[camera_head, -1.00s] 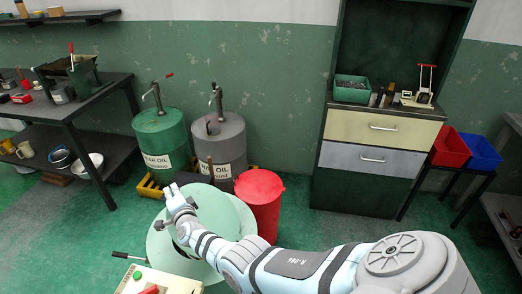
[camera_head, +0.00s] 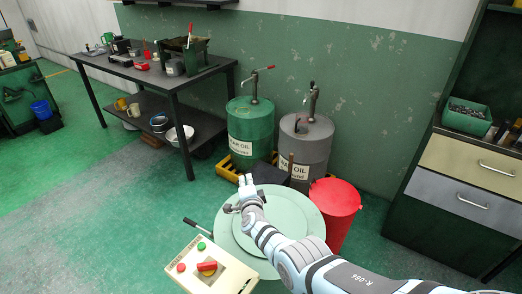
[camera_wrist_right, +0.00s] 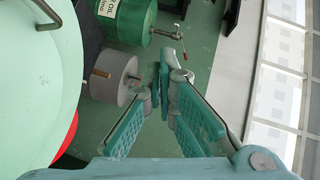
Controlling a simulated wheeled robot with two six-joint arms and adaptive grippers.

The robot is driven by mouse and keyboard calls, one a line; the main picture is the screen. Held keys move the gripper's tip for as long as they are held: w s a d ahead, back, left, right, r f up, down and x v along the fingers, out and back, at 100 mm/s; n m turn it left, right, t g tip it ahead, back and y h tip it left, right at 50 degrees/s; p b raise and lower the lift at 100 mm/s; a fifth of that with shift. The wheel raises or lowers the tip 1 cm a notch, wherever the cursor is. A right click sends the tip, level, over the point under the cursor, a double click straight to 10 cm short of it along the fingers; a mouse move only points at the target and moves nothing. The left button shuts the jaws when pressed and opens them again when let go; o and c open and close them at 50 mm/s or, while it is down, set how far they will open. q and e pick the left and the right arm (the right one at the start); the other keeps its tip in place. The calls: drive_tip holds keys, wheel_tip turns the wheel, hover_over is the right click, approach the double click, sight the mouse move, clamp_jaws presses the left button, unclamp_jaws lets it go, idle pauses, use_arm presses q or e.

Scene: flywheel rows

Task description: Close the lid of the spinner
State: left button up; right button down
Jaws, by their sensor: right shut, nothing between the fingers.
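The spinner is a pale green round machine, and its rim (camera_head: 226,238) shows in the head view around my right arm. Its round pale green lid (camera_head: 290,213) appears to lie over the top, but my arm covers part of it and I cannot tell if it is fully seated. A large pale green round surface (camera_wrist_right: 35,85) fills the left of the right wrist view. My right gripper (camera_head: 246,182) is shut and empty at the far left edge of the spinner; its fingers (camera_wrist_right: 163,82) also show in the wrist view. My left gripper is not in view.
A control box (camera_head: 208,268) with red and green buttons stands at the spinner's front left. A red bin (camera_head: 337,210) stands close on its right. A green oil drum (camera_head: 250,128) and a grey one (camera_head: 305,150) stand behind. Open floor (camera_head: 120,220) lies left.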

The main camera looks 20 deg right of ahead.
drive_tip(key=s+a+r+p, duration=0.2)
drive_tip(key=a+r+p, duration=0.5)
drive_tip(key=r+p, duration=0.3)
drive_tip(key=shift+r, duration=0.55)
drive_tip(key=shift+f, duration=0.1)
drive_tip(key=shift+a, duration=0.1)
